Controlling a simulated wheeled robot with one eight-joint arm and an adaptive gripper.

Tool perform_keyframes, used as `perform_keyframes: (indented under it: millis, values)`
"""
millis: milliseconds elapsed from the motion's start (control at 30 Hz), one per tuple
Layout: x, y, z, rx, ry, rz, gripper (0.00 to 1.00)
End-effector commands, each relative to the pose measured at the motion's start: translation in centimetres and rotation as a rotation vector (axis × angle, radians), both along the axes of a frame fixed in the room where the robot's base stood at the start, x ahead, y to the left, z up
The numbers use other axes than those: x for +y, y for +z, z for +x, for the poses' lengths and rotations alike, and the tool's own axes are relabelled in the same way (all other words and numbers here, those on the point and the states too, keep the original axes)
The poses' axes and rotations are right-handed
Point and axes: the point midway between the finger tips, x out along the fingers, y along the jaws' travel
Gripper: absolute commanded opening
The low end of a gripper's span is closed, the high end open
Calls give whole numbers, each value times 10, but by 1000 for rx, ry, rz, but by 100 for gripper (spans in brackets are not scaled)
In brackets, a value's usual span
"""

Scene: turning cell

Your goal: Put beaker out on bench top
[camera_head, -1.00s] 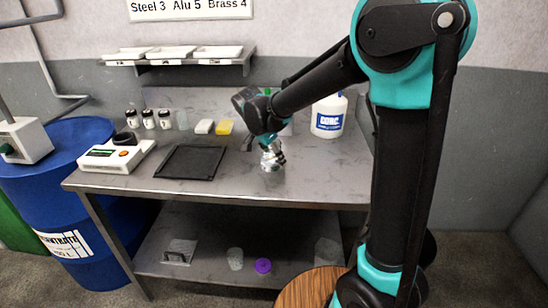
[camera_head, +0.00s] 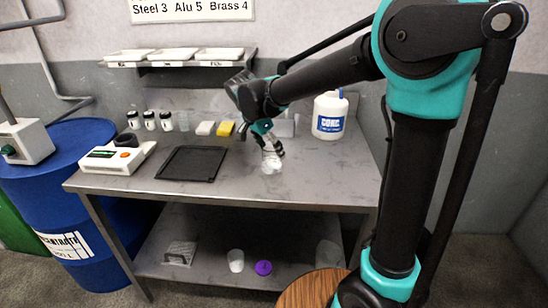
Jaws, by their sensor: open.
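Whether a finger still touches the glass is too small to tell. The beaker looks upright.
A black mat (camera_head: 192,163), a scale (camera_head: 112,158), several small bottles, a yellow block (camera_head: 226,128) and a white jug (camera_head: 329,115) are on the bench. The lower shelf (camera_head: 205,272) holds a white cup (camera_head: 236,260) and a purple item (camera_head: 263,267). The bench front is clear.

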Motion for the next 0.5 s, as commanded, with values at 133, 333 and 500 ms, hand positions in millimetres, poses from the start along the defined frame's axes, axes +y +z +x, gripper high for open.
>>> perform_keyframes:
  millis: [133, 333, 500]
  values:
    - [9, 28, -8, 1, 2, -1, 77]
    - [16, 53, -15, 1, 2, -1, 77]
    - [18, 61, -17, 1, 1, -1, 77]
